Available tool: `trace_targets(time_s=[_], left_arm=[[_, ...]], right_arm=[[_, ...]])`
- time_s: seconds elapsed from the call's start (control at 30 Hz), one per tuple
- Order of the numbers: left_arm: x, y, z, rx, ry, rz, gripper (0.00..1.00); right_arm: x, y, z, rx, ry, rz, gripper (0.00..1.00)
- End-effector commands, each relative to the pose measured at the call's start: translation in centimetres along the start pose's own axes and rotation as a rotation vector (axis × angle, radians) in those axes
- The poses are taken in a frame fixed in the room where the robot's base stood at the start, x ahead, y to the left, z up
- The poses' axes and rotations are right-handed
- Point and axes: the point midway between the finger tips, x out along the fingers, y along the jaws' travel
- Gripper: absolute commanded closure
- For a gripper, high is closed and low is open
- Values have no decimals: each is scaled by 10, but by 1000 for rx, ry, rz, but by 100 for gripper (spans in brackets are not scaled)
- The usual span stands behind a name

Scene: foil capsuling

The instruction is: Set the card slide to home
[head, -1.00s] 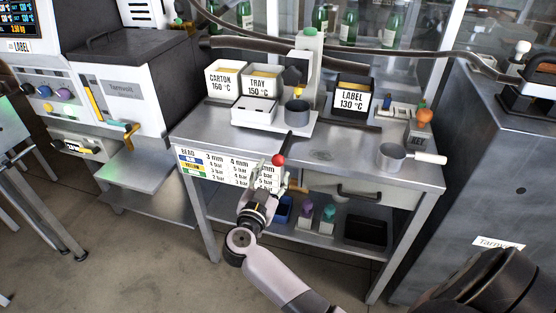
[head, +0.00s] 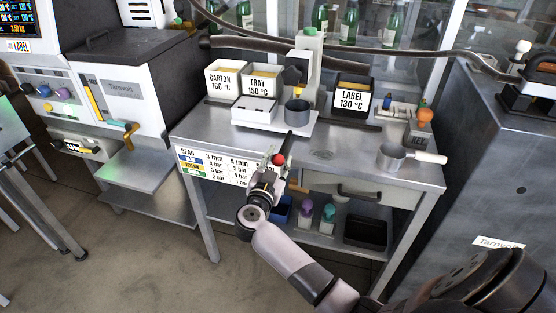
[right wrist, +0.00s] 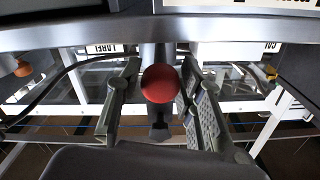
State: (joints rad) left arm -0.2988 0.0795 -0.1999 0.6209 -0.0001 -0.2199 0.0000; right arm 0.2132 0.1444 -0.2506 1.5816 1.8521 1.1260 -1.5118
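A red ball knob (head: 278,159) on a dark stem stands at the card's right part. I cannot tell for certain whether it belongs to the card slide. My right gripper (head: 275,163) is at the knob, below the bench edge. In the right wrist view the red knob (right wrist: 161,84) sits between the two spread fingers, with gaps on both sides. The gripper hides the card's right end. My left gripper is not in view.
The steel bench (head: 350,150) carries the carton pot (head: 223,95), the tray pot, the label pot (head: 352,112) and a saucepan (head: 392,157). A drawer (head: 365,190) lies right of the gripper. Bottles and bins stand on the shelf below.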

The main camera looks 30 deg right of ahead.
Motion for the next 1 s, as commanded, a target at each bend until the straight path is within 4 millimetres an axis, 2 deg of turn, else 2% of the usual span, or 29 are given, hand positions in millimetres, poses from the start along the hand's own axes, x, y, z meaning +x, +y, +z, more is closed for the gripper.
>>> trace_targets(time_s=[0.07,0.47,1.0], left_arm=[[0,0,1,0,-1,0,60],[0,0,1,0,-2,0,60],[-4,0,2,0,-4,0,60]], right_arm=[[0,0,0,0,0,0,73],[0,0,0,0,-1,0,100],[-1,-3,0,1,-3,0,100]])
